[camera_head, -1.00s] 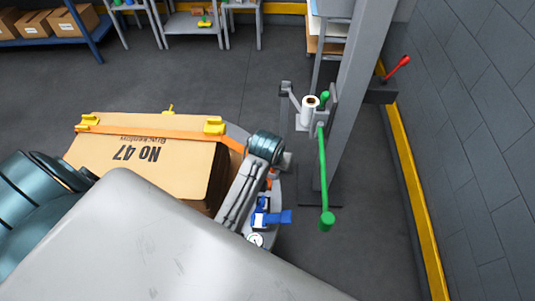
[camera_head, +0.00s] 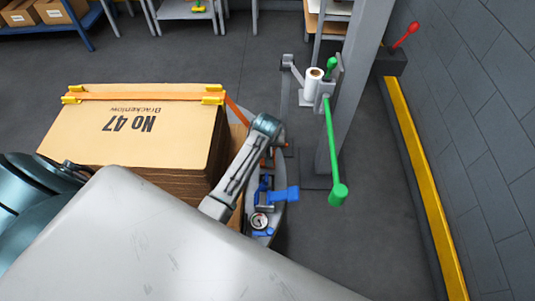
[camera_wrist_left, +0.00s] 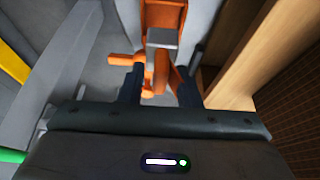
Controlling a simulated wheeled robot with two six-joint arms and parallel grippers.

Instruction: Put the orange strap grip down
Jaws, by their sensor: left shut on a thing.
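The orange strap grip (camera_wrist_left: 161,74) shows between the two dark fingers of my left gripper (camera_wrist_left: 160,82) in the left wrist view. The gripper is shut on it. An orange strap (camera_head: 150,96) runs over the top of the cardboard stack (camera_head: 110,130) marked "No 47" and down past its right end. In the head view, my left arm reaches beside the stack's right end. Its gripper is mostly hidden there, with a bit of orange near it. My right gripper is not in view.
A grey post (camera_head: 350,100) with a long green lever (camera_head: 333,145) and a white roll (camera_head: 313,85) stands to the right. Blue clamp-like parts (camera_head: 280,195) and a round gauge (camera_head: 259,221) sit by the stack. A yellow floor strip (camera_head: 430,190) runs along the wall.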

